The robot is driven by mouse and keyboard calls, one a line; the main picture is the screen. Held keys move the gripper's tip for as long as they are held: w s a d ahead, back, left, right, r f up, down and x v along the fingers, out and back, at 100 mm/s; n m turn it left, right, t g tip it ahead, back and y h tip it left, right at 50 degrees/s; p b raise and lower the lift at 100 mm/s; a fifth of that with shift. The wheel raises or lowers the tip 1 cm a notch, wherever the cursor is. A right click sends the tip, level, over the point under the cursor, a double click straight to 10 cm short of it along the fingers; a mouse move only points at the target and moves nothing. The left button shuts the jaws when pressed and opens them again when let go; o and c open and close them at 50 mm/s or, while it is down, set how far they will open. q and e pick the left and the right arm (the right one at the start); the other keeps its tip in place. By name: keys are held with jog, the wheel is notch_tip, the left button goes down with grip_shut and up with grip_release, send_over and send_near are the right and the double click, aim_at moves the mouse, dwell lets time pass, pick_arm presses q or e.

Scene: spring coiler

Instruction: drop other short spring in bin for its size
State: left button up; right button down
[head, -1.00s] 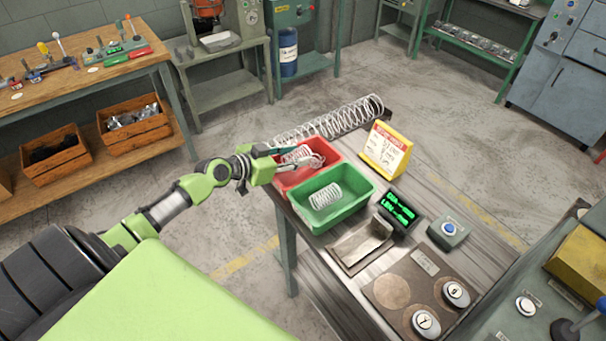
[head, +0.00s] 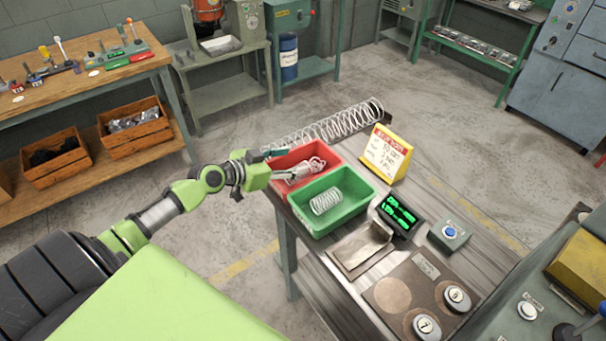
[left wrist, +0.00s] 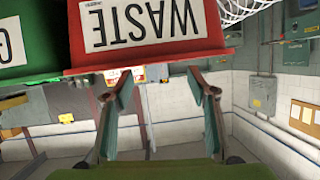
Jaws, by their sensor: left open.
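A short white wire spring (head: 325,201) lies in the green bin (head: 349,216). White coiled wire (head: 306,168) lies in the red bin (head: 330,156) behind it; how many pieces it is, I cannot tell. My left gripper (head: 282,164) is at the near left edge of the red bin, its fingers apart with nothing seen between them. In the left wrist view the open fingers (left wrist: 161,105) point at the red bin (left wrist: 150,57), whose label reads WASTE. The green bin (left wrist: 40,68) stands beside it. My right gripper is not in view.
A long spring (head: 325,125) lies behind the bins. A yellow sign (head: 386,153), a green-lit display (head: 397,214), a metal plate (head: 360,248) and a blue button box (head: 450,233) stand to the right. Open floor lies left of the bench.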

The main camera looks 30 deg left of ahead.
pick_arm(q)
jog(key=v, duration=1)
jog(key=shift+s, duration=0.2)
jog(key=s+a+f+n+g+y+b, duration=0.1)
jog(key=s+a+f, duration=0.15)
jog(key=f, duration=0.45)
jog(key=s+a+f+n+g+y, duration=0.1)
jog(key=s+a+f+y, duration=0.15)
jog(key=f, duration=0.55)
jog(key=s+a+f+n+g+y+b, duration=0.1)
jog(key=s+a+f, duration=0.15)
jog(key=f, duration=0.45)
jog(key=s+d+f+n+g+b, duration=0.1)
jog(key=s+f, duration=0.3)
jog(key=f, duration=0.4)
jog(key=s+d+f+n+g, duration=0.1)
jog(key=s+f+g, duration=0.1)
jog(key=s+f, duration=0.45)
jog(key=s+d+f+m+g+b, duration=0.3)
jog(key=s+d+f+g, duration=0.2)
jog(key=s+d+f, duration=1.8)
jog(key=shift+f+g, duration=0.4)
jog(key=shift+f, duration=0.25)
jog(key=shift+h, duration=0.25)
